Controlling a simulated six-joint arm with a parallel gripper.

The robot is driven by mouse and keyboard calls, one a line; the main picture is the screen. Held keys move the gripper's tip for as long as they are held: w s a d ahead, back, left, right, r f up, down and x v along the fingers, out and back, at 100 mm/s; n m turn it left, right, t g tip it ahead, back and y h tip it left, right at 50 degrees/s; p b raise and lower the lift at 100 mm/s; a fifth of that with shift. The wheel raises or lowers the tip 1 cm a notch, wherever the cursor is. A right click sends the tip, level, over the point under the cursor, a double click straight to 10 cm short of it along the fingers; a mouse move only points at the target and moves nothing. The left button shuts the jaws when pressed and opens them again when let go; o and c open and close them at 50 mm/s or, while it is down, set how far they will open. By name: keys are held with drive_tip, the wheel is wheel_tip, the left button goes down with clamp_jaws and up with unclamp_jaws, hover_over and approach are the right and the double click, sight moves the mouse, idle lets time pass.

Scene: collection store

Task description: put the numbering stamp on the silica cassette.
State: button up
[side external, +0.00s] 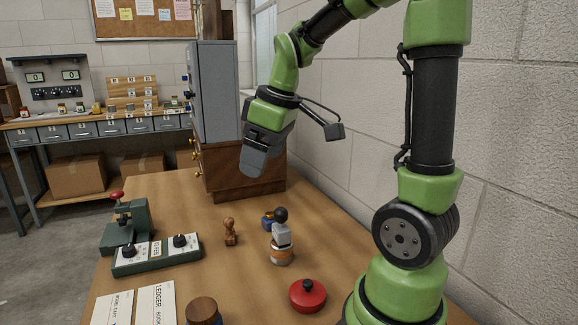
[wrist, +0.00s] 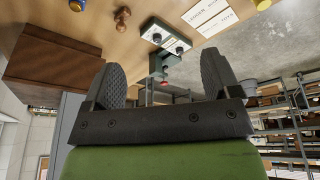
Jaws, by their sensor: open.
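The numbering stamp (side external: 281,234), with a black ball knob and a pale grey body, stands upright in the side view. It sits on top of what looks like the silica cassette (side external: 281,257), a short round piece with an orange band and pale rims. The stamp appears to rest on it, with no visible gap. My gripper (side external: 254,165) is up and behind them, near the grey cabinet, clear of both. In the wrist view my gripper (wrist: 162,75) has its fingers wide apart with nothing between them. Neither stamp nor cassette is recognisable in that view.
A wooden stamp (side external: 231,232) and a blue jar (side external: 268,220) stand close by. A red lidded pot (side external: 307,296) is in front. A green control box (side external: 157,254) and press (side external: 127,224) stand left. The grey cabinet (side external: 214,92) stands on a wooden chest (side external: 240,170) behind.

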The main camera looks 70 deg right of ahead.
drive_tip(key=s+a+r+m+t+y, duration=0.2)
drive_tip(key=s+a+m, duration=0.3)
drive_tip(key=s+a, duration=0.4)
drive_tip(key=a+r+t, duration=0.1)
drive_tip(key=a, duration=0.2)
drive_tip(key=shift+s+t, duration=0.2)
drive_tip(key=shift+t, duration=0.1)
